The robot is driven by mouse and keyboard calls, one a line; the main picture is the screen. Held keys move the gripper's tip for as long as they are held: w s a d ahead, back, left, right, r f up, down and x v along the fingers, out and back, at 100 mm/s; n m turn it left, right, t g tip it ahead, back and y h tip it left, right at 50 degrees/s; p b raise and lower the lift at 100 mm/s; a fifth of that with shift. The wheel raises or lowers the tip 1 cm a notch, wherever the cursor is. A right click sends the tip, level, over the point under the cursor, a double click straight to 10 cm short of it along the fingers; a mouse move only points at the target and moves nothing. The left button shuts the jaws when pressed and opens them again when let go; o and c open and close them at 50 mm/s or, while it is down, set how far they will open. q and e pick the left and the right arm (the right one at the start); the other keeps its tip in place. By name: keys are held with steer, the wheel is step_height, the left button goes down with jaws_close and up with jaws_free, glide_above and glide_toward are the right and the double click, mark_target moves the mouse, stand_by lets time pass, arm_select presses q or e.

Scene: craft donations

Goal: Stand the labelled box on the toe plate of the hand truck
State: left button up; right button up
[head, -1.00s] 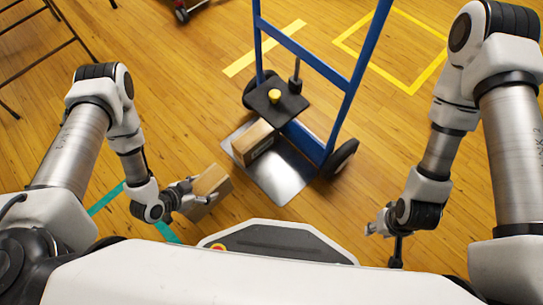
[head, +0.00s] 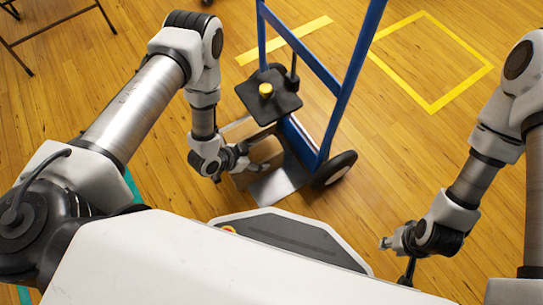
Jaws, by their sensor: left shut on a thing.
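The hand truck (head: 338,100) stands upright with a blue frame, and its silver toe plate (head: 278,189) lies on the floor in front of it. Cardboard (head: 266,149) also shows just behind the fingers, under the black platform; I cannot tell where one box ends and another begins. No label can be made out. Whether the held box touches the plate is unclear. My right gripper (head: 392,250) is away to the right, its fingers too small to judge.
A black platform with a yellow knob (head: 266,90) overhangs the toe plate. A black wheel (head: 335,168) is at its right. A yellow taped square (head: 432,62) marks bare floor at the back right. A dark metal frame (head: 60,24) stands back left.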

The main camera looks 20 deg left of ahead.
mark_target(271, 150)
arm_select(q)
steer(key=w+d+b, duration=0.1)
steer(key=w, duration=0.1)
steer(key=w+d, duration=0.2)
steer(key=shift+d+f+b, duration=0.2)
steer(key=shift+d+b, duration=0.05)
steer(key=shift+b, duration=0.1)
step_height(271, 150, down, 3)
steer(key=shift+r+b, duration=0.1)
steer(key=shift+b, duration=1.1)
steer(key=shift+f, duration=0.35)
steer(key=shift+r, duration=0.15)
steer(key=shift+c, duration=0.8)
arm_select(e)
step_height(271, 150, down, 5)
steer(key=shift+w+f, duration=0.1)
steer(key=shift+w, duration=0.05)
arm_select(q)
steer(key=o, duration=1.6)
steer(key=shift+o, duration=0.2)
